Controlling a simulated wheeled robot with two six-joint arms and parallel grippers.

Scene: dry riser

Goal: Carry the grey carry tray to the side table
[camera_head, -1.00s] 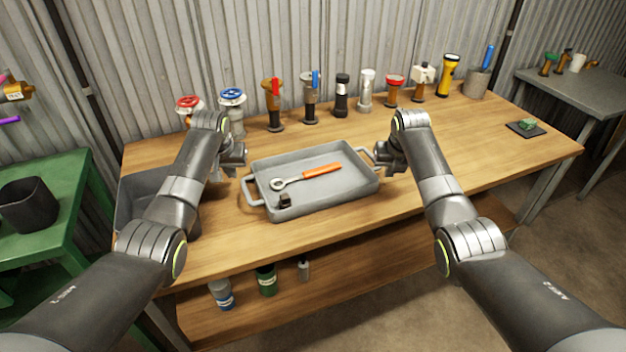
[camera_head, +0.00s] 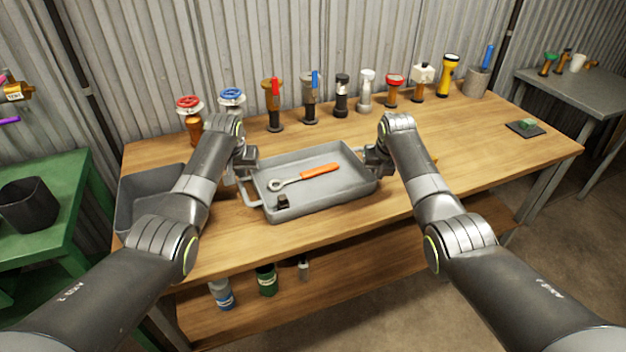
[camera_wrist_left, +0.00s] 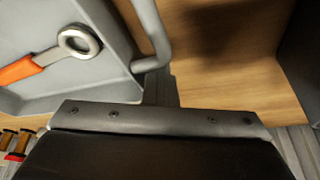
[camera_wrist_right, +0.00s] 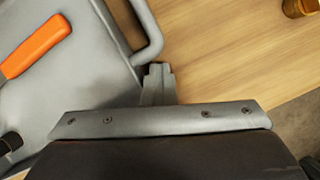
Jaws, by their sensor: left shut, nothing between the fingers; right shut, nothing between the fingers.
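The grey carry tray (camera_head: 335,196) rests on the wooden workbench, holding an orange-handled ring spanner (camera_head: 305,176) and a small dark part (camera_head: 283,202). My left gripper (camera_head: 244,166) is at the tray's left end, beside its handle (camera_head: 247,197). In the left wrist view its fingers (camera_wrist_left: 164,92) are shut and empty, close to the handle bar (camera_wrist_left: 153,38). My right gripper (camera_head: 373,160) is at the right end and covers most of that handle. In the right wrist view its fingers (camera_wrist_right: 157,84) are shut and empty, close to the handle bar (camera_wrist_right: 150,32). Contact cannot be told.
A grey table (camera_head: 575,92) stands at the far right and a green table (camera_head: 62,178) at the left; which is the side table is unclear. Valves and fittings line the bench's back. A grey bin (camera_head: 140,205) stands left of the tray. The bench's right part (camera_head: 480,150) is mostly clear.

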